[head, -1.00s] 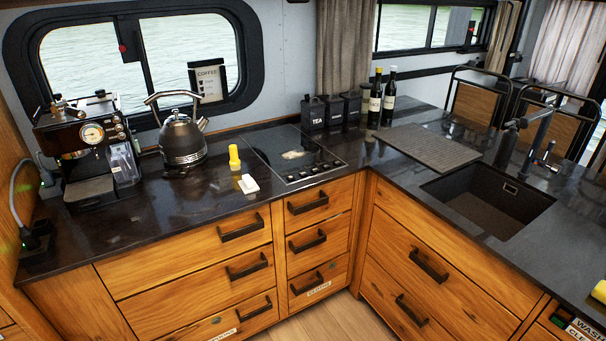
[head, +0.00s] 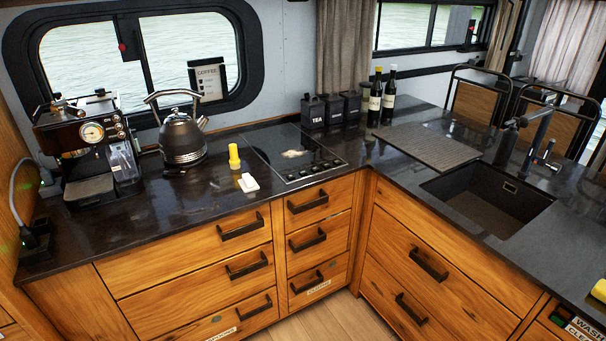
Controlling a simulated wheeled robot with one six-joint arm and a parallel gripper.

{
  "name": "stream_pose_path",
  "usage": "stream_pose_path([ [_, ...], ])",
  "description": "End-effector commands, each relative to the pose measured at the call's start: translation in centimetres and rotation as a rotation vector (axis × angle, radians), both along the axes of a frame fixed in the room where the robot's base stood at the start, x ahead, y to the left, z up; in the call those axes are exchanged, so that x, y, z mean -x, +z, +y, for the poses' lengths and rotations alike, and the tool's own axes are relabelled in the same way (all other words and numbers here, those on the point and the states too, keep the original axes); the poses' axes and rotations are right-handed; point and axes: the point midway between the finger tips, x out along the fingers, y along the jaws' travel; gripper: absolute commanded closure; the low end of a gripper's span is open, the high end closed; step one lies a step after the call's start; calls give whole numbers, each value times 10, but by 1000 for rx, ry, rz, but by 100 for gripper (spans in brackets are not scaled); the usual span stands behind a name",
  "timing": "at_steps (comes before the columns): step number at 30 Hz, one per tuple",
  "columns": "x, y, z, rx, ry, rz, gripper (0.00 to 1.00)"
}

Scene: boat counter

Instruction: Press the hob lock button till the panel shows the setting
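The black glass hob (head: 268,146) is set into the dark counter, left of the corner. A row of small round controls (head: 312,171) runs along its front edge. The lock button and any panel setting are too small to make out. A pale patch (head: 292,154) lies on the hob glass. My gripper is not in the head view.
A yellow cylinder (head: 234,156) and a small white block (head: 248,183) stand left of the hob. Farther left are a kettle (head: 182,138) and a coffee machine (head: 90,150). Black canisters (head: 313,112) and dark bottles (head: 375,98) stand behind. A sink (head: 487,197) is at the right.

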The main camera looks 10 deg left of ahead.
Motion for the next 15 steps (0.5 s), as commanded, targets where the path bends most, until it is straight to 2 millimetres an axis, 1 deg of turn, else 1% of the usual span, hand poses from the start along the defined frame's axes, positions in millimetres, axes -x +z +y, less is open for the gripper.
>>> stream_pose_path([
  [1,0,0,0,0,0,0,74],
  [9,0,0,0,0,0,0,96],
  [11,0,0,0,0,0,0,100],
  [15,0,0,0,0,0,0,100],
])
